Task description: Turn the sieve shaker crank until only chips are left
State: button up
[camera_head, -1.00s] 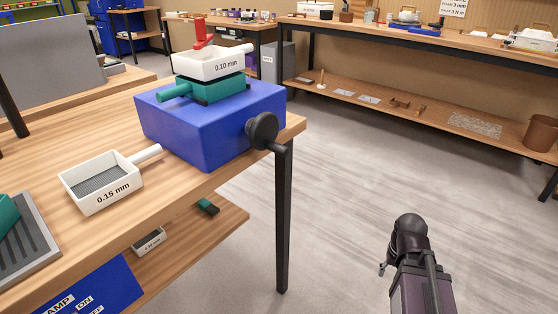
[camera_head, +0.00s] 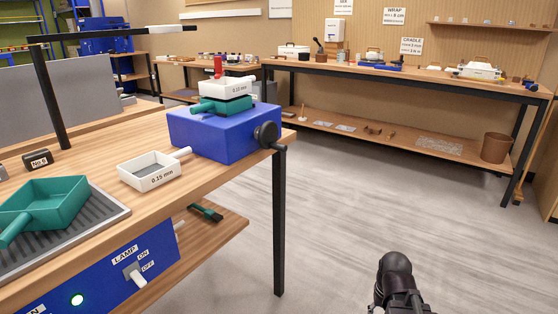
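The sieve shaker (camera_head: 215,138) is a blue box at the far right corner of the wooden bench. Its black crank (camera_head: 267,135) is on the right side, with the handle pointing down and right. A white sieve marked 0.10 mm (camera_head: 224,91) sits on top above a green pan (camera_head: 216,106), with a red clamp (camera_head: 217,67) over it. The sieve's contents cannot be made out. My arm shows at the bottom right, well apart from the crank; my gripper's fingers are not in view.
A white 0.15 mm sieve (camera_head: 150,179) and a green pan (camera_head: 52,202) on a ribbed grey mat (camera_head: 100,222) are on the bench. A dark lamp post (camera_head: 51,95) rises at the left. A bench leg (camera_head: 279,225) stands below the crank. The floor (camera_head: 350,200) on the right is clear.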

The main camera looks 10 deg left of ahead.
aim_at(267, 135)
jog(key=z, duration=0.15)
jog(key=k, duration=0.65)
jog(key=u, duration=1.6)
jog(key=i, duration=0.5)
